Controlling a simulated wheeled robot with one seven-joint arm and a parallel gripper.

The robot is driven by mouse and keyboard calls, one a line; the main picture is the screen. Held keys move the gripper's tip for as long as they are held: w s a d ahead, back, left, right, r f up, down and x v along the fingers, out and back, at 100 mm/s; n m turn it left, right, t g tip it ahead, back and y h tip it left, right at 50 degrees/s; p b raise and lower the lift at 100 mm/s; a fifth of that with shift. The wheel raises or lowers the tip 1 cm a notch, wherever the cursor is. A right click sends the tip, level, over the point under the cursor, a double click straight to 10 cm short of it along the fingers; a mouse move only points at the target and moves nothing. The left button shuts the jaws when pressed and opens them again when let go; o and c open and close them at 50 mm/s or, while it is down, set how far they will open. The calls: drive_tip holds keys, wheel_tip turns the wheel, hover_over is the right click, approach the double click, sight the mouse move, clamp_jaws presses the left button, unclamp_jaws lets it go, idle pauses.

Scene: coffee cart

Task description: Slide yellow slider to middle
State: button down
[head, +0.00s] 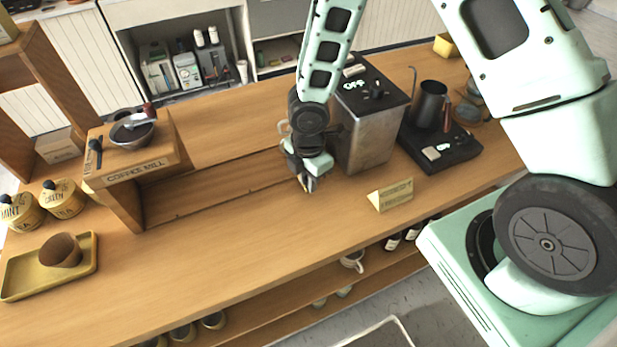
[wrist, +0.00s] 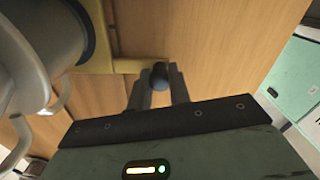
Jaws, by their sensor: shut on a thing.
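In the wrist view, a dark round knob (wrist: 160,75) sits between the two fingers of my gripper (wrist: 158,88), which are closed around it. A yellow strip (wrist: 127,65), which looks like the yellow slider, runs left from the knob along the wooden top. In the head view, my gripper (head: 310,184) points down at the right end of the long recessed track (head: 220,190) in the counter. The slider is largely hidden there by my gripper.
A metal-sided machine (head: 366,135) with an "OFF" display stands right beside my gripper. A wooden sign (head: 390,195) is at front right. The coffee mill stand (head: 133,170) is at the track's left end. The track between looks clear. A grey rounded object (wrist: 40,45) is close in the wrist view.

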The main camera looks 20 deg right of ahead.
drive_tip(key=a+b, duration=0.1)
drive_tip(key=a, duration=1.7)
drive_tip(key=c, duration=1.3)
unclamp_jaws()
wheel_tip(320, 180, up, 18)
drive_tip(key=b, duration=0.2)
drive_tip(key=shift+f+b, duration=0.25)
drive_tip(key=shift+b, duration=0.15)
